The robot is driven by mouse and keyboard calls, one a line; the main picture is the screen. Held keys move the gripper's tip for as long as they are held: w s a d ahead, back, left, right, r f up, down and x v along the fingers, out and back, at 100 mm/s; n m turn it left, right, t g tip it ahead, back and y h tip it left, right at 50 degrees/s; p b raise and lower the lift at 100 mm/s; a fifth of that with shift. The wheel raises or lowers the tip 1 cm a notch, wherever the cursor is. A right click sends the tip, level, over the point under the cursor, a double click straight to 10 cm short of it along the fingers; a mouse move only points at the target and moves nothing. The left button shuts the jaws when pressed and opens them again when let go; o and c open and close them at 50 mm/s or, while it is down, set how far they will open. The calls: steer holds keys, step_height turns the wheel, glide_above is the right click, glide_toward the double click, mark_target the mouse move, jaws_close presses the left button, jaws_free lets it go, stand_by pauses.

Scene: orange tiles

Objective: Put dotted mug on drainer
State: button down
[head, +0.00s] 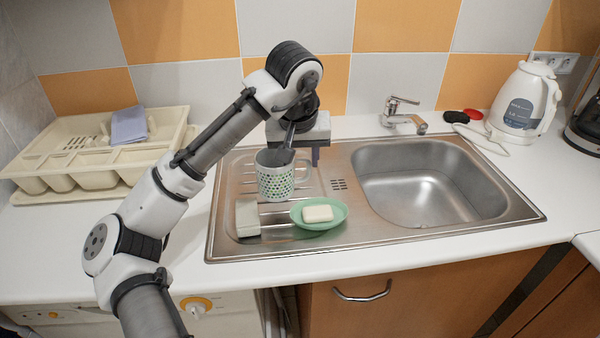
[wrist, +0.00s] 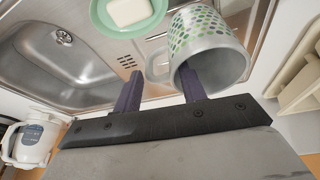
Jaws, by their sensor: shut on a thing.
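The dotted mug (head: 274,182), white with green dots and a grey inside, is upright above the sink's ribbed draining board. My gripper (head: 302,150) is shut on its wall on the handle side. In the wrist view, one finger of my gripper (wrist: 160,82) is inside the dotted mug (wrist: 205,40) and the other is outside near the handle. The cream drainer (head: 98,184) stands on the counter at the left, with a folded blue cloth (head: 129,125) on it. The wrist view shows only an edge of the drainer (wrist: 300,88) at the right.
A green dish (head: 337,216) with a white soap bar (head: 318,213) and a pale sponge (head: 247,218) sit on the draining board, below the mug. The sink basin (head: 420,190) is empty. A faucet (head: 402,115) and a white kettle (head: 524,100) stand farther right.

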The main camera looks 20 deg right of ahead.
steer(key=shift+f, duration=2.2)
steer(key=shift+f, duration=0.2)
steer(key=c, duration=0.8)
jaws_free()
steer(key=v, duration=1.2)
steer(key=shift+r, duration=0.2)
